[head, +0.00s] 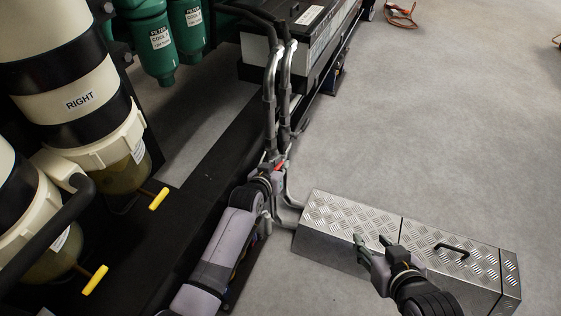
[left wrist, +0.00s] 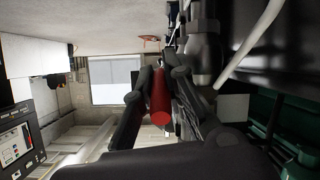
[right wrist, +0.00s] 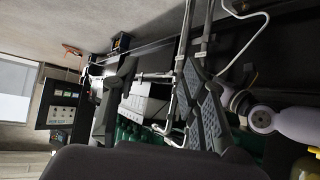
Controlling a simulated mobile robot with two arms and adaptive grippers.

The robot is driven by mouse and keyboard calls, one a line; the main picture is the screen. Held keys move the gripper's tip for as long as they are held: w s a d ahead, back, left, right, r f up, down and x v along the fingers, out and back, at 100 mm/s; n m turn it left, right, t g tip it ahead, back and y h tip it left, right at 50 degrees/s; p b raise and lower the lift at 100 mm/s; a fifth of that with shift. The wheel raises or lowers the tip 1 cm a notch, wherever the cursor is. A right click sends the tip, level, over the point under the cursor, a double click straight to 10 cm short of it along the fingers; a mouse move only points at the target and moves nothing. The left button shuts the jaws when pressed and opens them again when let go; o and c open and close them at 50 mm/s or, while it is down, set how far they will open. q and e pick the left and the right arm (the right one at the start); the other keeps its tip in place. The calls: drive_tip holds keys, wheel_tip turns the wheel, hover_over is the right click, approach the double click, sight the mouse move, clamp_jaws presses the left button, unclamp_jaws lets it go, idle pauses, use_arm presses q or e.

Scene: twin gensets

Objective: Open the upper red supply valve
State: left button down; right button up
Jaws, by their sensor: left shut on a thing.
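The red valve handle (head: 281,165) sits by the grey pipes near the middle of the head view. In the left wrist view the red handle (left wrist: 160,101) lies between the fingers. My left gripper (head: 274,172) is shut on it; the fingers (left wrist: 160,88) flank it on both sides. The valve body is mostly hidden by my gripper in the head view. My right gripper (head: 372,251) is open and empty above the metal box. Its spread fingers (right wrist: 158,110) show in the right wrist view with nothing held between them.
A tread-plate metal box (head: 330,218) with a black handle stands on the floor at lower right. Grey pipes (head: 270,95) rise beside a black battery case (head: 300,55). Filters marked RIGHT (head: 60,105) with yellow handles (head: 159,198) stand left. Open floor lies upper right.

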use_arm(q)
drive_tip(key=shift+r+g+p, duration=0.3)
drive_tip(key=shift+g+p, duration=0.2)
drive_tip(key=shift+p, duration=0.65)
drive_tip(key=shift+w+r+g+p, duration=0.1)
drive_tip(key=shift+g+p, duration=0.2)
drive_tip(key=shift+p, duration=0.7)
use_arm(e)
drive_tip(key=s+d+f+g+h, duration=0.1)
drive_tip(key=s+d+g, duration=0.15)
drive_tip(key=s, duration=0.35)
drive_tip(key=s+d+f+g+h, duration=0.1)
drive_tip(key=s+f+g, duration=0.1)
drive_tip(key=s+g, duration=0.25)
use_arm(q)
drive_tip(key=shift+w+g+y+p, duration=0.1)
drive_tip(key=shift+g+y+p, duration=0.25)
drive_tip(key=shift+p, duration=0.35)
use_arm(e)
wheel_tip(320, 180, down, 6)
drive_tip(key=shift+w+f, duration=0.25)
drive_tip(key=shift+w, duration=0.1)
use_arm(q)
drive_tip(key=c, duration=1.6)
unclamp_jaws()
use_arm(e)
drive_tip(key=shift+a, duration=0.1)
